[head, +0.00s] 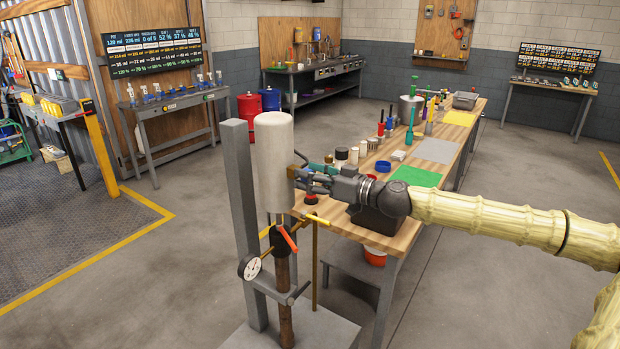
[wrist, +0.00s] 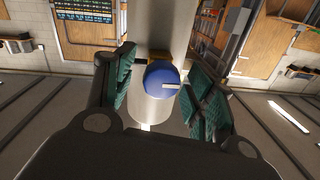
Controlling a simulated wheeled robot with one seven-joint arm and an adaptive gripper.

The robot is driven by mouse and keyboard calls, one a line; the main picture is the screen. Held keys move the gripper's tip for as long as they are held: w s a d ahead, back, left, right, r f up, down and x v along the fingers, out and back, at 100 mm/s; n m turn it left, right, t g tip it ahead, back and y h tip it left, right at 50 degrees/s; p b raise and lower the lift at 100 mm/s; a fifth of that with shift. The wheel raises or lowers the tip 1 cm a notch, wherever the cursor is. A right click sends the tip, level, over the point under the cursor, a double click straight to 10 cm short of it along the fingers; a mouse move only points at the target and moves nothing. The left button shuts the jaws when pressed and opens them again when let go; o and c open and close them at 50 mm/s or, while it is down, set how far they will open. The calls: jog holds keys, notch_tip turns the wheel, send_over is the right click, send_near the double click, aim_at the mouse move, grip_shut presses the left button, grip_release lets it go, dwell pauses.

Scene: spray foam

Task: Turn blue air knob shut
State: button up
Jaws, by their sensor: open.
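The blue air knob (wrist: 162,79) is a round blue disc with a pale line across its right half. In the wrist view it sits in front of the pale cylinder (wrist: 146,108), with a brass-coloured fitting behind it. My gripper (wrist: 162,88) is open, with a green-padded finger on each side of the knob and gaps between pads and knob. In the head view my gripper (head: 301,177) is at the right side of the upright white cylinder (head: 274,165). The knob is hidden there behind the gripper.
A grey post (head: 241,220) stands left of the cylinder. Below it are a dial gauge (head: 250,268), an orange-red lever (head: 288,238) and a brass pipe (head: 315,265). A wooden workbench (head: 385,235) with bottles and coloured mats stands behind my gripper. Open floor lies to the left.

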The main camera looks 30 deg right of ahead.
jog(key=c, duration=1.1)
jog(key=shift+o, duration=0.2)
jog(key=m+b, duration=0.1)
jog(key=m, duration=0.3)
jog(key=shift+t+b, duration=0.3)
jog(key=shift+b, duration=0.05)
jog(key=m+b, duration=0.1)
jog(key=m, duration=0.3)
jog(key=shift+f+m+b, duration=0.1)
jog(key=shift+m+b, duration=0.2)
jog(key=shift+m, duration=0.1)
jog(key=m, duration=0.2)
jog(key=m+b, duration=0.1)
jog(key=m, duration=0.1)
jog(key=shift+m+t+h, duration=0.3)
jog(key=shift+m, duration=0.1)
jog(key=m+b, duration=0.2)
jog(key=m, duration=0.3)
jog(key=shift+h, duration=0.3)
